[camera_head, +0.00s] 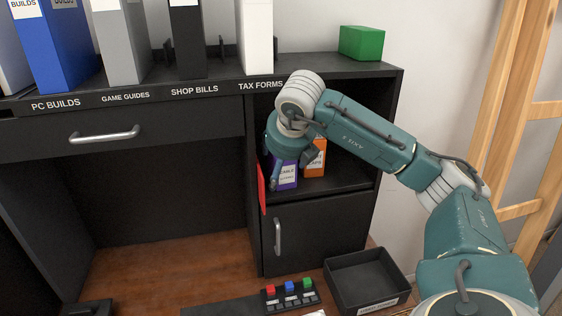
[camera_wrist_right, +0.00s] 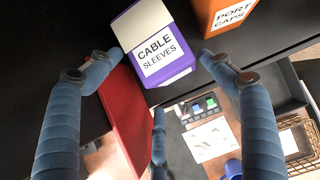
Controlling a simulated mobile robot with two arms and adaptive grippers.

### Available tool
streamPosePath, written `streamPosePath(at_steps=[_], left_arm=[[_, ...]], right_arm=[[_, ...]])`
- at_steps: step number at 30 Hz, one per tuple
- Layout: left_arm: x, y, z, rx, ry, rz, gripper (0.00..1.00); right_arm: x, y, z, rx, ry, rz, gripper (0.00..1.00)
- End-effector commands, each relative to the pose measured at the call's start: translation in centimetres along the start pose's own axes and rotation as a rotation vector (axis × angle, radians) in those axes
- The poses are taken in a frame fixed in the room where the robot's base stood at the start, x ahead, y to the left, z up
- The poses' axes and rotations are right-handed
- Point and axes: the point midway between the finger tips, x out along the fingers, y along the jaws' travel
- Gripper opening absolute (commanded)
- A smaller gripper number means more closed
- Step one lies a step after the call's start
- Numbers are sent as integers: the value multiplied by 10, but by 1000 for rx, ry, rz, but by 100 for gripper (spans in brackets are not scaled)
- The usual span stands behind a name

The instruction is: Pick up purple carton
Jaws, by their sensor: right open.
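The purple carton (camera_head: 287,174) stands on the open shelf under the desk top, partly hidden behind my right gripper in the head view. In the right wrist view the purple carton (camera_wrist_right: 158,45) has a white label reading "CABLE SLEEVES" and a pale upper face. My right gripper (camera_wrist_right: 160,58) is open, with a finger on either side of the carton and a third finger below it. I cannot tell whether any finger touches it. In the head view the right gripper (camera_head: 275,172) is at the shelf's left side. My left gripper is not in view.
An orange carton (camera_head: 315,160) labelled "PORT CAPS" stands just right of the purple one. A red flat thing (camera_head: 262,188) is at the shelf's left edge. A green box (camera_head: 361,43) and binders stand above. A black tray (camera_head: 367,282) lies below.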

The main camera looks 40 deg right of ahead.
Motion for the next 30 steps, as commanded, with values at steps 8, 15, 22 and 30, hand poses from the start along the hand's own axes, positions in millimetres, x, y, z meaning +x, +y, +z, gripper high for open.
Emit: streamPosePath(at_steps=[8, 15, 22, 30], left_arm=[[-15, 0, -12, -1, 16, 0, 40], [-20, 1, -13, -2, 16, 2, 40], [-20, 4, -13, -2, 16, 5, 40], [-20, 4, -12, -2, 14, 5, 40]], right_arm=[[13, 1, 26, 3, 2, 1, 80], [45, 0, 28, 0, 1, -2, 80], [49, 0, 28, -1, -1, -1, 80], [49, 0, 28, 0, 0, -1, 36]])
